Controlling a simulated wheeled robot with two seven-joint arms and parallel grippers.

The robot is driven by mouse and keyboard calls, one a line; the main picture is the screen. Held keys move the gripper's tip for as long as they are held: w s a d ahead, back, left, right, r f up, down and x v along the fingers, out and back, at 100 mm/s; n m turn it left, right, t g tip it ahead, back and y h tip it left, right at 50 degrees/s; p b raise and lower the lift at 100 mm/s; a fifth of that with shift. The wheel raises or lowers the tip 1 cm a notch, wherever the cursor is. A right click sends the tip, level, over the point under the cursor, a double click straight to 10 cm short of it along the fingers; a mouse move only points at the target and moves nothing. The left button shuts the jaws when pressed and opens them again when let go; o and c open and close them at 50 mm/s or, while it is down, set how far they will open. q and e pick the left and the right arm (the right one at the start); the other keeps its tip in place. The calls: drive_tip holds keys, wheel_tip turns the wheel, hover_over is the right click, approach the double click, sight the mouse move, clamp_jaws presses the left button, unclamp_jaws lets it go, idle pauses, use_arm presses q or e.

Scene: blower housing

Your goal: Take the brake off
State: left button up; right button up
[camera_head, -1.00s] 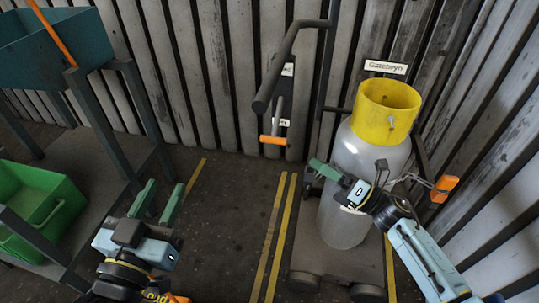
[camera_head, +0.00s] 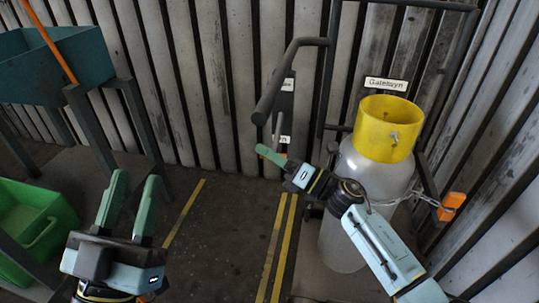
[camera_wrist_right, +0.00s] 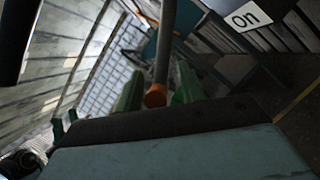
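The brake lever (camera_wrist_right: 162,50) is a thin grey rod with an orange end (camera_wrist_right: 155,96), hanging by the cart's handle post. In the right wrist view it appears between the two green fingers of my right gripper (camera_wrist_right: 158,86), with gaps on both sides. The gripper is open; I cannot tell how deep the rod sits. My left gripper (camera_head: 136,177) is open and empty, away from the cart.
The cart's dark handle (camera_head: 287,78) is above my right gripper. It carries a grey cylinder (camera_head: 342,240) with a yellow collar (camera_head: 388,130), and an orange piece (camera_head: 452,203) hangs at right. A teal bin (camera_head: 60,70) and green crate (camera_head: 35,220) are left. Corrugated walls stand behind.

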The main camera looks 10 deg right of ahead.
drive_tip(key=shift+w+a, duration=0.1)
clamp_jaws()
use_arm(q)
drive_tip(key=shift+w, duration=0.15)
use_arm(e)
drive_tip(key=shift+r, duration=0.1)
idle(0.3)
use_arm(q)
drive_tip(key=shift+w+f+g+p, duration=0.2)
drive_tip(key=shift+f+g+p, duration=0.2)
drive_tip(key=shift+g, duration=0.1)
use_arm(e)
drive_tip(key=shift+r, duration=0.1)
